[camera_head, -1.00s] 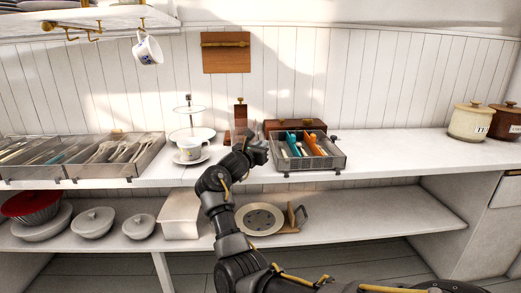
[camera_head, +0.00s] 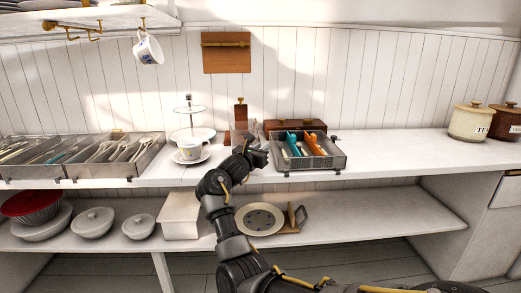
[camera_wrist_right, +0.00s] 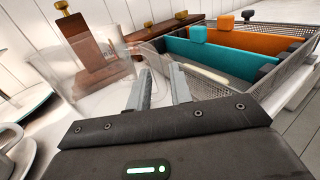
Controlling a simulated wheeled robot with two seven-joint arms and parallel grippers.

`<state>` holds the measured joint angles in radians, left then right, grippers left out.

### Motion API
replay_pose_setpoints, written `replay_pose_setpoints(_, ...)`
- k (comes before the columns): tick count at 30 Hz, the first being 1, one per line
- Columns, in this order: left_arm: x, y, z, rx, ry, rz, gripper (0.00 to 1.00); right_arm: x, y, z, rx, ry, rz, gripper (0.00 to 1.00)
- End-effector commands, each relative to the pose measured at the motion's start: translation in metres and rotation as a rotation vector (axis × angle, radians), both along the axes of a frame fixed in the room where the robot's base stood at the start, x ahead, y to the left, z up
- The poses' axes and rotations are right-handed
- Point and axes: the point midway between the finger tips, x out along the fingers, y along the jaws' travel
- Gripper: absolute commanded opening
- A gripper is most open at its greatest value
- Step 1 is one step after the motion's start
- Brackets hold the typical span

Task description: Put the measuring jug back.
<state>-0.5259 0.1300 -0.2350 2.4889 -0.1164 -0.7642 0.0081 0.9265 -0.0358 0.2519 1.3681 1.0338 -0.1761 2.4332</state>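The clear measuring jug (camera_wrist_right: 95,85) stands on the white counter in the right wrist view, in front of a brown wooden block. In the head view the jug (camera_head: 243,130) is only a faint outline behind my right gripper (camera_head: 256,155). In the right wrist view my right gripper (camera_wrist_right: 162,85) has its two fingers apart, with a visible gap between them. Their tips are close to the right side of the jug, where its clear handle seems to be; I cannot tell whether they touch it. My left gripper is not in view.
A mesh organiser (camera_head: 310,162) with teal and orange dividers stands right of the gripper. A cup (camera_head: 190,150) on a saucer and a tiered stand (camera_head: 190,110) are on the left. Cutlery trays (camera_head: 140,165) lie further left. The counter's right half is mostly clear.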

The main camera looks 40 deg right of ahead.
Motion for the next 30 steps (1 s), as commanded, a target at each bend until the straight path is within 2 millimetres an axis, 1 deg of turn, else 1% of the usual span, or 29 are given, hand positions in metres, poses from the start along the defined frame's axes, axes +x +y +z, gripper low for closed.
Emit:
replay_pose_setpoints(1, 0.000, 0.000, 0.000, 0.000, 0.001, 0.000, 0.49, 0.000, 0.000, 0.000, 0.000, 0.000, 0.000, 0.28)
replay_pose_setpoints(2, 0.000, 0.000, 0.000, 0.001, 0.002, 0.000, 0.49, 0.000, 0.000, 0.000, 0.000, 0.000, 0.000, 0.32)
replay_pose_setpoints(3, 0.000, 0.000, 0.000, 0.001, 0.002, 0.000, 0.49, 0.000, 0.000, 0.000, 0.000, 0.000, 0.000, 0.33)
replay_pose_setpoints(12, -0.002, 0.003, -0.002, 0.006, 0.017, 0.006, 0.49, 0.000, 0.000, 0.001, 0.000, 0.000, 0.000, 0.33)
replay_pose_setpoints(16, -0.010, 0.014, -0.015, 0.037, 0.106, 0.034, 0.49, 0.000, 0.000, 0.005, 0.000, 0.001, 0.000, 0.33)
replay_pose_setpoints(18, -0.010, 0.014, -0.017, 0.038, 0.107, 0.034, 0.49, -0.004, 0.016, 0.002, 0.003, -0.002, 0.004, 0.33)
replay_pose_setpoints(24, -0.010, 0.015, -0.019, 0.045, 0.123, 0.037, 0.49, -0.023, 0.058, 0.002, 0.004, -0.002, 0.004, 0.33)
replay_pose_setpoints(27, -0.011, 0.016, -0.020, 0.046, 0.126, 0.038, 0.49, -0.031, 0.077, 0.002, 0.004, -0.002, 0.004, 0.33)
replay_pose_setpoints(30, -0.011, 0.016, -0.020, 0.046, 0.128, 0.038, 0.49, -0.037, 0.092, 0.002, 0.002, 0.000, 0.002, 0.33)
